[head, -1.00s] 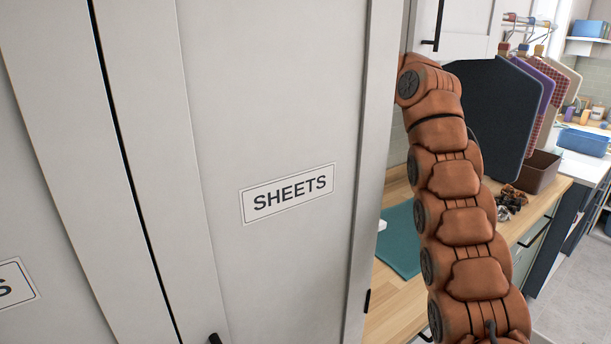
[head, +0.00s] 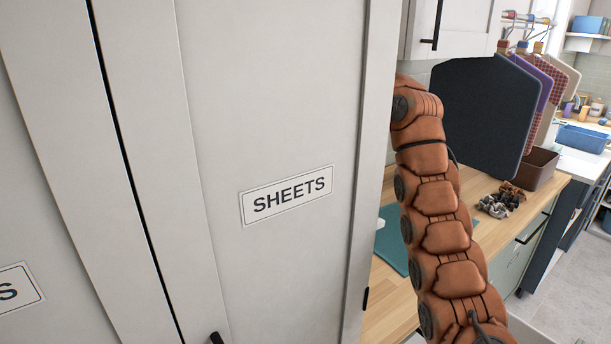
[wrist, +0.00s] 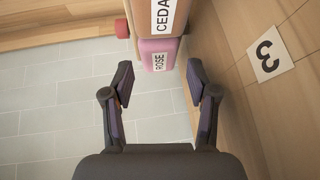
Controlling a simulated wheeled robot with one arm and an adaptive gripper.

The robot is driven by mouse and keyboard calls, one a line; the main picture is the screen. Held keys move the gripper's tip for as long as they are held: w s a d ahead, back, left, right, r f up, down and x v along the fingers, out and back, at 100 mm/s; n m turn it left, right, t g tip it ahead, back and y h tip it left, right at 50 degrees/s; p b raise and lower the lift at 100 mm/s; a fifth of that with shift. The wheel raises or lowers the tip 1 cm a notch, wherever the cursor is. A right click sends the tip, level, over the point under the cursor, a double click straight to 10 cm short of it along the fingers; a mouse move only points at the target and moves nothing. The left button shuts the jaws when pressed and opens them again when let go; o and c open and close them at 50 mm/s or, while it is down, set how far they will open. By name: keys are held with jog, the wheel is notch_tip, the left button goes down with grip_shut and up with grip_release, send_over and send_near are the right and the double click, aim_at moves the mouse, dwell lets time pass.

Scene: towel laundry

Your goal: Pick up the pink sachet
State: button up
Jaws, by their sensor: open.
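The pink sachet (wrist: 158,56), with a white label reading "ROSE", shows in the wrist view just ahead of my gripper. It lies against a beige block labelled "CEDA", the rest of that word cut off. My gripper (wrist: 157,83) is open, with one finger on each side of the line to the sachet. The fingertips look short of the sachet and nothing is between them. In the head view the sachet and my gripper are hidden.
The beige block (wrist: 161,20) sits beyond the sachet. Grey tiles (wrist: 60,125) lie open at left. A "SHEETS" cabinet (head: 280,100) and wooden counter (head: 390,300) show in the head view.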

jog(key=shift+w+a+f+p, duration=0.5)
jog(key=shift+w+f+p, duration=0.15)
jog(key=shift+x, duration=1.25)
jog(key=c, duration=0.6)
jog(key=shift+p, duration=0.3)
